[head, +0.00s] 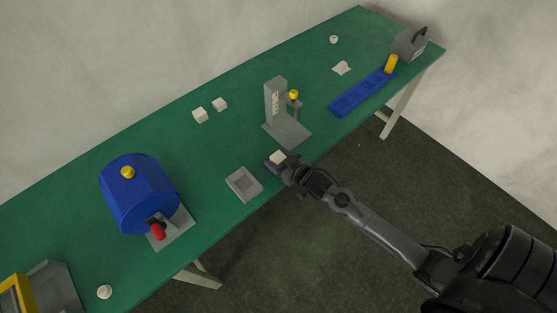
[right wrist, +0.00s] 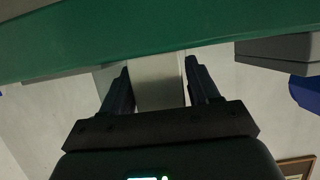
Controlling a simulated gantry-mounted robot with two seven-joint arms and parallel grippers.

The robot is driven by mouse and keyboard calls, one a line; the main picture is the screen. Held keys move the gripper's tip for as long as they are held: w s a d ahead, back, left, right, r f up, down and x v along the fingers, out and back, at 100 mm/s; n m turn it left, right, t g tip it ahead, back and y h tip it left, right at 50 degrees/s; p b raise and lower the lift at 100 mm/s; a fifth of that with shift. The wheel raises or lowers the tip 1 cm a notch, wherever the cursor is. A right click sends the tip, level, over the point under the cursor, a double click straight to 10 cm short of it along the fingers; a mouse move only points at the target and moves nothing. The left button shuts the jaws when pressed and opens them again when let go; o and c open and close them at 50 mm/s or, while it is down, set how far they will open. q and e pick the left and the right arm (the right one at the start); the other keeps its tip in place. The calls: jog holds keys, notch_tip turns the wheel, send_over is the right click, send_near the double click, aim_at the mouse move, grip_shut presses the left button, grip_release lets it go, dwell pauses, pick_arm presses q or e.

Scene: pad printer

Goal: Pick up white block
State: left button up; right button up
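My right gripper (head: 277,159) is at the front edge of the table, just below the grey stand. A white block (head: 278,156) sits between its fingertips. In the right wrist view the white block (right wrist: 160,88) fills the space between the two dark fingers (right wrist: 158,85), which appear to press on its sides. Whether the block touches the table is hard to tell. Two more white blocks, one (head: 200,115) and another (head: 220,104), stand on the table farther back. My left gripper is not in view.
A grey stand with a yellow knob (head: 274,103) is close behind the right gripper. A grey tray (head: 243,184) lies to its left. A blue drum machine (head: 136,195) stands farther left, and a blue strip (head: 361,94) lies right. The green table (head: 150,135) is clear at back left.

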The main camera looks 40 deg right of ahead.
jog(key=c, duration=0.7)
jog(key=shift+r, duration=0.15)
